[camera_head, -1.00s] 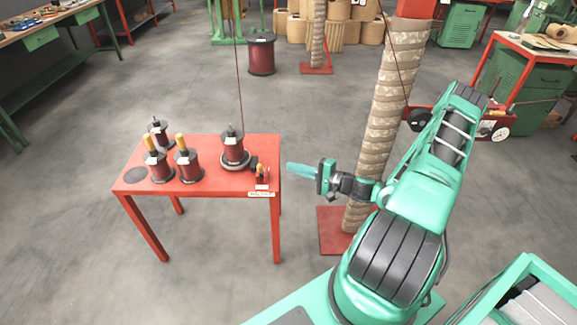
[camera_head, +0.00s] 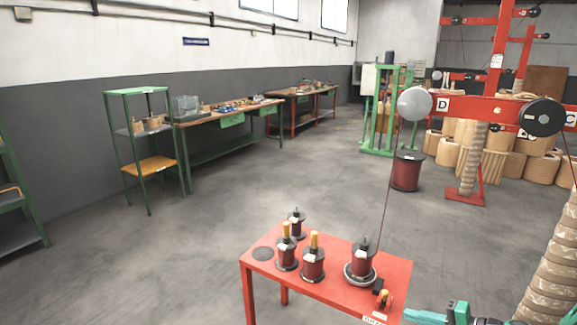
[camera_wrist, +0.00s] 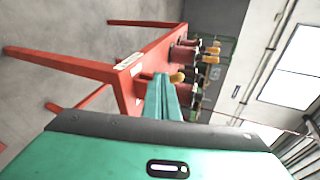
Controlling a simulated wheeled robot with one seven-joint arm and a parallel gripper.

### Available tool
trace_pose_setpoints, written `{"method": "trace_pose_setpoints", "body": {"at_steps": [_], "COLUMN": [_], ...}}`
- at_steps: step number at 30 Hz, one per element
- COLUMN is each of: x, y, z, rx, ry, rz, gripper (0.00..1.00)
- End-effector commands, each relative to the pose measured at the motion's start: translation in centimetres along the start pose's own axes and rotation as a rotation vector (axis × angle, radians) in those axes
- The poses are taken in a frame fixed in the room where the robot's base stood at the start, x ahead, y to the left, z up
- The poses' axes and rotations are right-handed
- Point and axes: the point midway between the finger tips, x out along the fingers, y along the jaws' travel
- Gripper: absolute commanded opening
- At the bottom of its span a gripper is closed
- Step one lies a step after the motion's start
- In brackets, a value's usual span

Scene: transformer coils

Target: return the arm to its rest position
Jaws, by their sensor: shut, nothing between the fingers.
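My gripper (camera_head: 424,316) shows at the bottom edge of the head view, just right of the red table (camera_head: 330,279). In the wrist view its green fingers (camera_wrist: 163,98) are together with nothing between them, pointing toward the table (camera_wrist: 100,68). Most of my arm is out of the head view. On the table stand several dark red coils: one at the back (camera_head: 296,222), two with yellow tops (camera_head: 286,255) (camera_head: 313,264), and one on a round base (camera_head: 361,262) with a wire rising from it.
Behind the table is a large dark red spool (camera_head: 406,172) on the floor. A wrapped column (camera_head: 552,265) stands at the right. A green shelf (camera_head: 140,130) and workbenches (camera_head: 225,115) line the left wall. The floor left of the table is open.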

Motion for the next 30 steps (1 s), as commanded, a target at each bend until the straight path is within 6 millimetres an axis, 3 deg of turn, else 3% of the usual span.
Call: {"method": "trace_pose_setpoints", "body": {"at_steps": [8, 14, 30], "x": [-2.4, -5.4, -16.1], "y": [-0.9, -1.9, -7.6], "z": [3.7, 5.5, 10.0], "rx": [-0.151, -0.230, -0.336], "ry": [-0.173, -0.253, -0.284], "rz": [0.280, 0.474, 0.928], "gripper": [0.00, 0.00, 0.00]}}
